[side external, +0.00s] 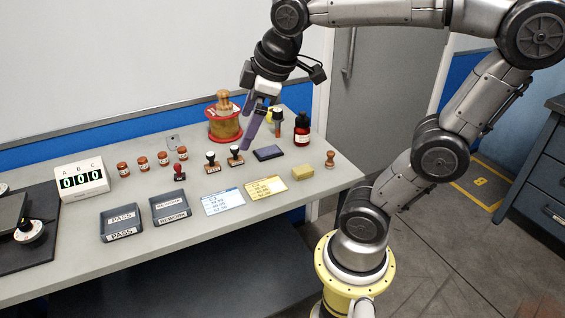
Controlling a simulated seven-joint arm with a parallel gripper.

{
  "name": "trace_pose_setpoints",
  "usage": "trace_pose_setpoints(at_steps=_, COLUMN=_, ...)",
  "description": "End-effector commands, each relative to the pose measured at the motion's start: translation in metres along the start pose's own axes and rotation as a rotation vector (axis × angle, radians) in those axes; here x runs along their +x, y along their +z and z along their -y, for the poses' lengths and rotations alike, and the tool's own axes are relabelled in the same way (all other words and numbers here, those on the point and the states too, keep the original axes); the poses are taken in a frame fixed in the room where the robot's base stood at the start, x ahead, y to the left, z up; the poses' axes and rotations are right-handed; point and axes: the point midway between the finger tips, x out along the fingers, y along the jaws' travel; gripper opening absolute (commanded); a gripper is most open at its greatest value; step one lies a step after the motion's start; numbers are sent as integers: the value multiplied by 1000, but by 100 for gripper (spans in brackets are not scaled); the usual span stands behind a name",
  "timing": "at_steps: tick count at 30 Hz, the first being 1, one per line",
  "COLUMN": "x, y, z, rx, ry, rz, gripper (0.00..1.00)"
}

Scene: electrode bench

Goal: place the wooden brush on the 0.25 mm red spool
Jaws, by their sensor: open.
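The red spool (225,132), with red flanges and a golden-brown winding, stands upright at the back of the bench. Its size marking is too small to read. A light wooden piece with a rounded knob, which looks like the wooden brush (223,99), rests on top of the spool. My gripper (251,134) has purple fingers and is open and empty. In the picture it is just right of the spool and apart from the brush, above the stamps and the dark pad.
A dark red bottle (302,130) and a dark-handled item (277,124) stand to the right. Stamps (236,157), a purple pad (268,153), a yellow block (303,172) and small jars (142,163) are nearby. Trays (121,223) and cards lie in front.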

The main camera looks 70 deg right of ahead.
Motion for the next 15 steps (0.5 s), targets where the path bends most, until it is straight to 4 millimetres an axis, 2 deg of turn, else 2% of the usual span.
trace_pose_setpoints(at_steps=1, x=0, y=16, z=19, rx=79, ry=-13, rz=-24, gripper=100)
trace_pose_setpoints(at_steps=3, x=3, y=34, z=40, rx=192, ry=-35, rz=-45, gripper=100)
trace_pose_setpoints(at_steps=6, x=8, y=55, z=61, rx=319, ry=-61, rz=-64, gripper=100)
trace_pose_setpoints(at_steps=10, x=13, y=69, z=74, rx=411, ry=-81, rz=-76, gripper=100)
trace_pose_setpoints(at_steps=15, x=15, y=72, z=77, rx=437, ry=-86, rz=-76, gripper=100)
